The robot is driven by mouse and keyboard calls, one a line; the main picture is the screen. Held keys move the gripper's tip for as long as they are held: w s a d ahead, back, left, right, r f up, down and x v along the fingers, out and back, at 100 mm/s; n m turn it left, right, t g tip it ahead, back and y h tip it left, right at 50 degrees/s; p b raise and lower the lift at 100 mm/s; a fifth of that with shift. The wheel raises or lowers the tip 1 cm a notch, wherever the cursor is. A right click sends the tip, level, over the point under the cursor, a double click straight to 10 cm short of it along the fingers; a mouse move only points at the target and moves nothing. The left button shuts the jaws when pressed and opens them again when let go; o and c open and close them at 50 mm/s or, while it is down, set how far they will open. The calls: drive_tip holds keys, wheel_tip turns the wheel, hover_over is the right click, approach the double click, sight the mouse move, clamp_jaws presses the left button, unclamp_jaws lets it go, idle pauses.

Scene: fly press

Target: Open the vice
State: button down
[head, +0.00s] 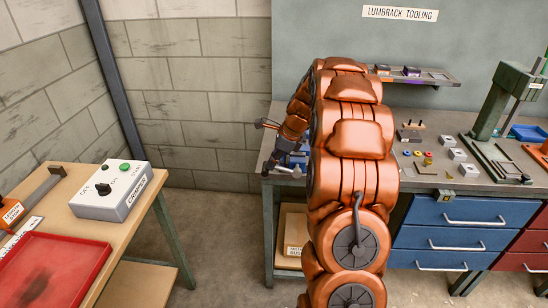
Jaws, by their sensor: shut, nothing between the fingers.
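A blue vice (299,160) sits at the left front corner of the far workbench, and my arm hides much of it. A pale metal bar (290,171) shows at its front, probably the vice's handle. My gripper (270,166) points down at the left of the vice, close to this bar. It is shut and empty. I cannot tell whether the fingertips touch the bar. The vice's jaws are too small and too hidden for me to tell how far apart they are.
The workbench (264,184) also carries small parts and a green press (497,100) at the right. Blue drawers (462,213) are below. At the left, a wooden table (150,203) holds a switch box (111,190) and red tray (50,270). Floor between is clear.

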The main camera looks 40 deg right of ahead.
drive_tip(key=shift+a+f, duration=0.15)
drive_tip(key=shift+f, duration=0.15)
drive_tip(key=shift+w, duration=0.1)
drive_tip(key=b+v, duration=0.1)
drive_tip(key=v, duration=1.3)
drive_tip(key=shift+s+d+f, duration=0.25)
drive_tip(key=shift+s+d, duration=0.1)
